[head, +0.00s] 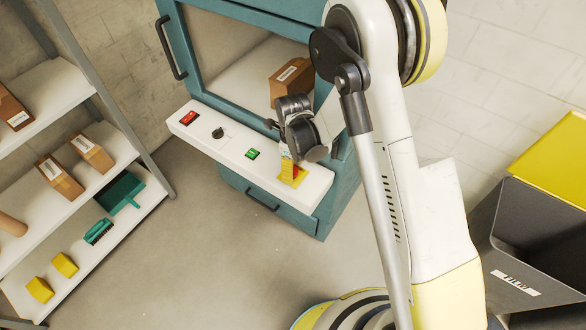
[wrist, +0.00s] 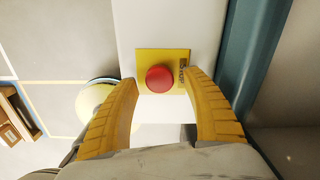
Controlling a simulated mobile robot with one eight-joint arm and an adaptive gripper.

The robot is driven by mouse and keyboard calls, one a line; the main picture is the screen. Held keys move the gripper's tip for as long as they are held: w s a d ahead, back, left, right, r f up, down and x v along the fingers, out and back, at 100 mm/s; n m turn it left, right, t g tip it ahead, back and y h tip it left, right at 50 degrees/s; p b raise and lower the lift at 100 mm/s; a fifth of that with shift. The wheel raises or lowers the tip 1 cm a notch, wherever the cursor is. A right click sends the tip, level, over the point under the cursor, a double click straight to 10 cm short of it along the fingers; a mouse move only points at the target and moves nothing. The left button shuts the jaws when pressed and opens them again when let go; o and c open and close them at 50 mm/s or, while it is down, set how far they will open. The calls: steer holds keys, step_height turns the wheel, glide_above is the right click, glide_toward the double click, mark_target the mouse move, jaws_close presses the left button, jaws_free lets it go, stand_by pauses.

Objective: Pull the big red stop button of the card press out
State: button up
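The big red stop button (wrist: 160,78) sits on a square yellow plate (wrist: 144,56) on the white control panel. In the head view the button (head: 299,171) is partly hidden behind my gripper (head: 288,170), at the right end of the white panel (head: 318,188). In the wrist view my gripper (wrist: 164,90) is open. Its two yellow fingers stand on either side of the button, with a gap on both sides. I cannot tell how far above the panel the fingertips are.
The panel also carries a red switch (head: 188,117), a black knob (head: 218,133) and a green button (head: 252,154). The teal machine (head: 190,50) has a cardboard box (head: 284,80) inside. Shelves (head: 60,85) stand left and a grey bin (head: 525,240) right.

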step_height(320, 180, up, 12)
stand_by(0.6)
steer(key=shift+f, duration=0.1)
stand_by(0.4)
